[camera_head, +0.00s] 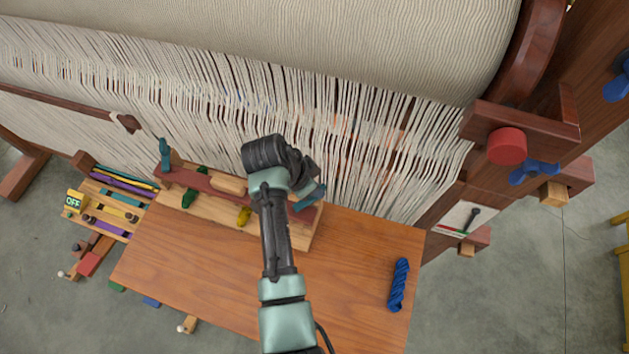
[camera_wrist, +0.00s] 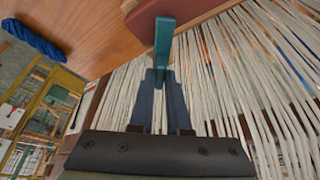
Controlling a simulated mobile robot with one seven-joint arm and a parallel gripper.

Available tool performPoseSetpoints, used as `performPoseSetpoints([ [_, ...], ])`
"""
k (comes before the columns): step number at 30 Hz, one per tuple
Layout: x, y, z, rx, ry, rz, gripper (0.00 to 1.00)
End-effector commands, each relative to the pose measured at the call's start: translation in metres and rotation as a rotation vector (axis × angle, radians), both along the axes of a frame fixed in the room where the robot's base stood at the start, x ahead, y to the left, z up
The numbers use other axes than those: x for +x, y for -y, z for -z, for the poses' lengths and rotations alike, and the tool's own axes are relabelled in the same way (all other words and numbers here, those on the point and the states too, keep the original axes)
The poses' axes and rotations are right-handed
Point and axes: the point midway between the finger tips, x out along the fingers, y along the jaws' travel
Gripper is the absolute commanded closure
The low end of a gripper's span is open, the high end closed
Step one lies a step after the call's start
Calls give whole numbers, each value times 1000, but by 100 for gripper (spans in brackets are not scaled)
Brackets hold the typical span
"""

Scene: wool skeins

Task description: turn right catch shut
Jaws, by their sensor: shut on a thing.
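The right catch (camera_head: 311,196) is a teal lever at the right end of the wooden box (camera_head: 225,208) with a dark red top. It leans up to the right in the head view. In the wrist view the catch (camera_wrist: 164,45) shows its wide end against the red top, and its narrow part runs between my fingers. My gripper (camera_wrist: 162,88) is shut on it. In the head view my gripper (camera_head: 311,175) is partly hidden by my wrist. The left catch (camera_head: 165,154), also teal, stands up at the box's left end.
The loom's white warp threads (camera_head: 345,140) hang close behind the box. A blue skein (camera_head: 398,284) lies on the right of the wooden table (camera_head: 345,270). The table's front right is mostly clear.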

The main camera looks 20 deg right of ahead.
Motion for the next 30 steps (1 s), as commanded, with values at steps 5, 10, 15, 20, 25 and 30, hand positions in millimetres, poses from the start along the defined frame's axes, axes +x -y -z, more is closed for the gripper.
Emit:
performPoseSetpoints([
  [5,0,1,-2,0,2,-85,100],
  [10,0,0,-2,1,2,-135,100],
  [15,0,0,-1,0,3,-154,100],
  [20,0,0,-1,0,3,-157,100],
  [25,0,0,-1,0,3,-157,100],
  [30,0,0,-1,0,3,-156,60],
])
